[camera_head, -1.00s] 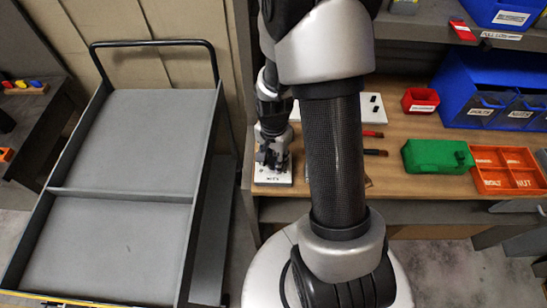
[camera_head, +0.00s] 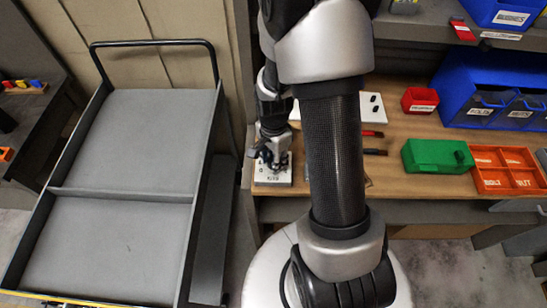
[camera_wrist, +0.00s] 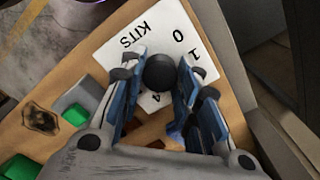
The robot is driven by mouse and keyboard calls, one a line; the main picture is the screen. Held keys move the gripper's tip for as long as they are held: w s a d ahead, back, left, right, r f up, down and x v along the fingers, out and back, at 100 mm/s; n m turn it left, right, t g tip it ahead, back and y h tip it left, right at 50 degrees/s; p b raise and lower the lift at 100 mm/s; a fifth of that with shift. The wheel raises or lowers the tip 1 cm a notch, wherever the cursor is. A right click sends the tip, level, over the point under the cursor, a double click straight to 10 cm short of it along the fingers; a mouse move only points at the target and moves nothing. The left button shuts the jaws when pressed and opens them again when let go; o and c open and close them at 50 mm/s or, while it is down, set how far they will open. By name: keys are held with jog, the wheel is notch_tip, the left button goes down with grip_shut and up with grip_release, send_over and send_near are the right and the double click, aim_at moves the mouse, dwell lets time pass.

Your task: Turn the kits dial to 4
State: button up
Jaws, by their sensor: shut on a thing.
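The kits dial is a round black knob (camera_wrist: 160,72) on a white plate (camera_wrist: 118,45) printed KITS. In the wrist view the numbers 0, 1 and 4 show around the knob; other marks and any pointer are hidden. My gripper (camera_wrist: 157,78) has its blue-grey fingers on both sides of the knob and is shut on it. In the head view my gripper (camera_head: 270,158) is over the plate (camera_head: 272,178) at the bench's left end, hiding the knob.
The wooden bench (camera_head: 400,182) holds a green box (camera_head: 437,155), an orange divided tray (camera_head: 507,170) and a small red bin (camera_head: 420,100). Blue bins (camera_head: 492,108) stand at the back right. A grey cart (camera_head: 125,195) stands left of the bench.

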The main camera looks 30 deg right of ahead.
jog(key=o, duration=1.1)
notch_tip(320, 180, up, 12)
jog(key=shift+r, duration=0.1)
jog(key=s+a+r+n+t, duration=0.1)
jog(key=s+a+r+n, duration=0.2)
jog(key=s+r+n, duration=0.1)
jog(key=s+a+r+n+t, duration=0.2)
jog(key=s+a+r+n, duration=0.2)
jog(key=s+r+n, duration=0.1)
jog(key=s+a+r+n+t, duration=0.1)
jog(key=s+a+r+n, duration=0.2)
jog(key=r+n, duration=0.3)
jog(key=shift+s+a+r+n+t, duration=0.15)
jog(key=shift+s+a+n, duration=0.05)
jog(key=shift+s+n, duration=0.2)
jog(key=shift+s+a+r+n+t, duration=0.15)
jog(key=shift+s+n, duration=0.15)
jog(key=shift+s, duration=0.05)
